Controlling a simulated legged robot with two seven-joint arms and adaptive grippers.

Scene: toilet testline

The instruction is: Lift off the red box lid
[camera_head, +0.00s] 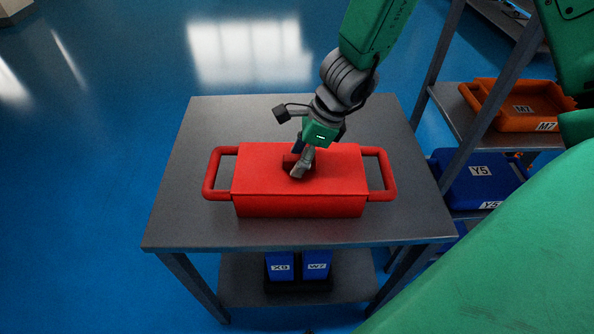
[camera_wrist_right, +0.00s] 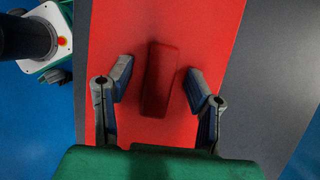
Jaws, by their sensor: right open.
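A red box (camera_head: 300,204) with a closed red lid (camera_head: 256,166) sits on a grey table. It has a loop handle at each end. My right gripper (camera_head: 300,165) is over the middle of the lid and partly hides it. In the right wrist view, the lid (camera_wrist_right: 215,35) fills the middle, with a darker red raised grip (camera_wrist_right: 158,80) on it. My open right gripper (camera_wrist_right: 155,88) has one finger on each side of this grip, with gaps on both sides. I cannot tell how far down the fingertips reach. My left gripper is not in view.
The grey table (camera_head: 178,205) has bare space around the box. Blue bins (camera_head: 280,265) stand on its lower shelf. At the right, a rack holds an orange tray (camera_head: 515,105) and a blue bin (camera_head: 475,185), close to the table's right side.

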